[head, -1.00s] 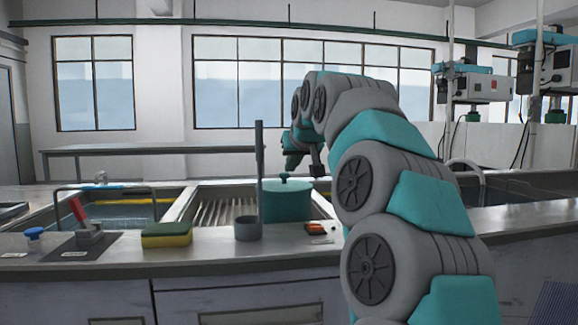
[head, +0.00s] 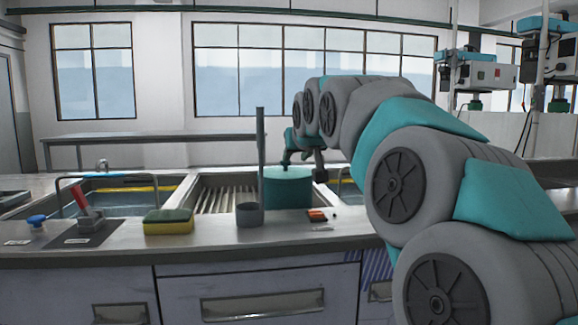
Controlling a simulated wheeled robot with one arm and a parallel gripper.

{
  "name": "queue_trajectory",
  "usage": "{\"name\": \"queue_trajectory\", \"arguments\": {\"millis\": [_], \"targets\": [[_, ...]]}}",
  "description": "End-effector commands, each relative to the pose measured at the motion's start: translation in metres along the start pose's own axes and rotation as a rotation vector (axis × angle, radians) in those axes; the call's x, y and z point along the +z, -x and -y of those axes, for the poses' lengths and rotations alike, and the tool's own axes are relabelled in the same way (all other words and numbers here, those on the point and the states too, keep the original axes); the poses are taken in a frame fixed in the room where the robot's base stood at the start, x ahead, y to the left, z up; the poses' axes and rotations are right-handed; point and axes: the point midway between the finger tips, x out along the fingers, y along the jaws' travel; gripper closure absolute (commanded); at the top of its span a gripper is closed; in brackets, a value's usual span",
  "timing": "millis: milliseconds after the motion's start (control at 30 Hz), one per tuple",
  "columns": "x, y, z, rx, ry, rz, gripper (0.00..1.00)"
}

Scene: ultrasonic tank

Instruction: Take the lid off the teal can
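The teal can (head: 288,192) stands at the right end of the ribbed basin, behind the counter's front strip. Its teal lid (head: 284,173) appears to be on top; the lid's knob is not clearly visible now. My gripper (head: 303,164) is just above the can's top, pointing down. Its two dark fingers look spread apart, one over the lid and one near the can's right edge. I cannot tell whether a finger touches the lid.
A grey cup (head: 250,214) and a tall grey post (head: 261,150) stand close in front of the can's left side. A sponge (head: 169,222), a red lever (head: 82,199), a blue knob (head: 37,221) and a small orange item (head: 317,215) sit on the front counter.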

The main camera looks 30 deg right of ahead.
Motion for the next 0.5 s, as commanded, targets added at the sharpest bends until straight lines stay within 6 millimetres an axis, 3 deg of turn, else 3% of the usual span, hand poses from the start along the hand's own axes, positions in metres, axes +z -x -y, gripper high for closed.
{"name": "queue_trajectory", "arguments": {"millis": [100, 267, 500], "targets": [[-0.005, -0.028, 0.000, 0.023, -0.006, -0.089, 0.46], [-0.006, -0.055, 0.000, 0.032, -0.017, -0.205, 0.29], [-0.004, -0.071, 0.000, 0.026, -0.028, -0.299, 0.29]]}}
